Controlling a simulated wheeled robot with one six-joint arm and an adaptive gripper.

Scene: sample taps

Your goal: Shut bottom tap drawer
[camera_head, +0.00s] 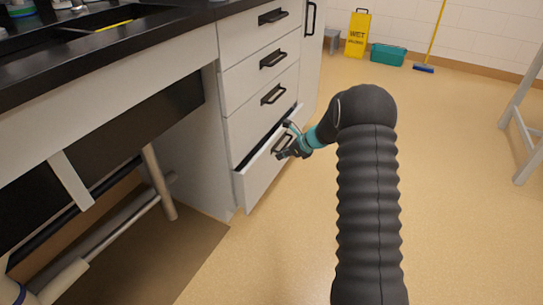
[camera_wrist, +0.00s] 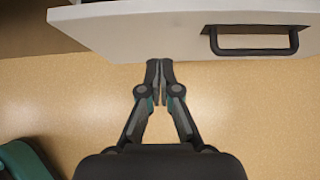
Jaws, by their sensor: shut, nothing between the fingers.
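The bottom drawer (camera_head: 246,187) of the white cabinet column stands partly pulled out, with a dark gap along its top edge. My gripper (camera_head: 281,154) is in front of this drawer's face, close to its black handle. In the wrist view, the white drawer front (camera_wrist: 140,33) runs across the top, and its black handle (camera_wrist: 252,51) is to the right of my fingers. My gripper (camera_wrist: 159,64) is shut and empty, its fingertips at the lower edge of the drawer front. I cannot tell whether they touch it.
Several closed drawers (camera_head: 247,70) with black handles sit above. A black counter and sink (camera_head: 88,52) are at the left, with pipes (camera_head: 158,180) below. A yellow wet-floor sign (camera_head: 357,33) and a teal bin (camera_head: 388,54) stand at the back wall. The tan floor (camera_head: 450,140) at right is mostly clear.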

